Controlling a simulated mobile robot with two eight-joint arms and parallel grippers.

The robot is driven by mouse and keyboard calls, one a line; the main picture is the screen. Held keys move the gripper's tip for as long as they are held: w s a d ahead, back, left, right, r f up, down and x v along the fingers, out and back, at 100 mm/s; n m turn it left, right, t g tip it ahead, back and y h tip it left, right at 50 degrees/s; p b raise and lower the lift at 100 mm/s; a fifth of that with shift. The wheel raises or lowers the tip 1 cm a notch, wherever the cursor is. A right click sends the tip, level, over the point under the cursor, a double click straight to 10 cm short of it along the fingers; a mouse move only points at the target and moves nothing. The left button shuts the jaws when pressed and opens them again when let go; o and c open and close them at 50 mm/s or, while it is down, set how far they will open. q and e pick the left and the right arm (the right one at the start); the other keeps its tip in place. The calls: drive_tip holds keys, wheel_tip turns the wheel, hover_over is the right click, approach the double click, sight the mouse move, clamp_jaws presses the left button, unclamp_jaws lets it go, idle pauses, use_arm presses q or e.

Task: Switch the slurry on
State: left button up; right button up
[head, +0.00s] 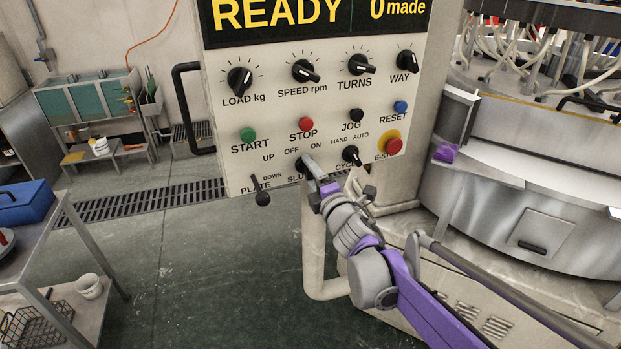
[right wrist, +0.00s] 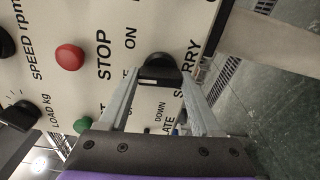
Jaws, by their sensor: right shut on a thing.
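The slurry switch (right wrist: 159,66) is a black rotary knob on the lower part of the white control panel (head: 225,160), under the words OFF and ON. In the right wrist view it sits between the fingertips of my right gripper (right wrist: 160,80), which is shut on it. In the head view the right gripper (head: 310,167) reaches up to the panel from below right and covers most of the knob and part of the SLURRY label. I cannot tell which way the knob points. My left gripper is not in view.
Close by are the plate lever (head: 260,191), the cycle knob (head: 351,155) and the red E-stop (head: 393,146). START (head: 248,134) and STOP (head: 305,124) buttons sit above. The display (head: 315,14) reads READY. A metal table (head: 50,240) stands at left; floor between is clear.

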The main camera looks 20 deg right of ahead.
drive_tip(key=m+b, duration=0.1)
drive_tip(key=m, duration=0.2)
drive_tip(key=shift+f+m+b, duration=0.1)
drive_tip(key=shift+m+b, duration=0.2)
drive_tip(key=shift+m, duration=0.1)
drive_tip(key=shift+m+b, duration=0.7)
drive_tip(key=shift+m, duration=1)
drive_tip(key=o, duration=1.4)
drive_tip(key=s, duration=0.3)
drive_tip(key=s+d, duration=0.1)
drive_tip(key=s, duration=0.6)
drive_tip(key=shift+s+d+b, duration=0.2)
drive_tip(key=shift+s+b, duration=0.15)
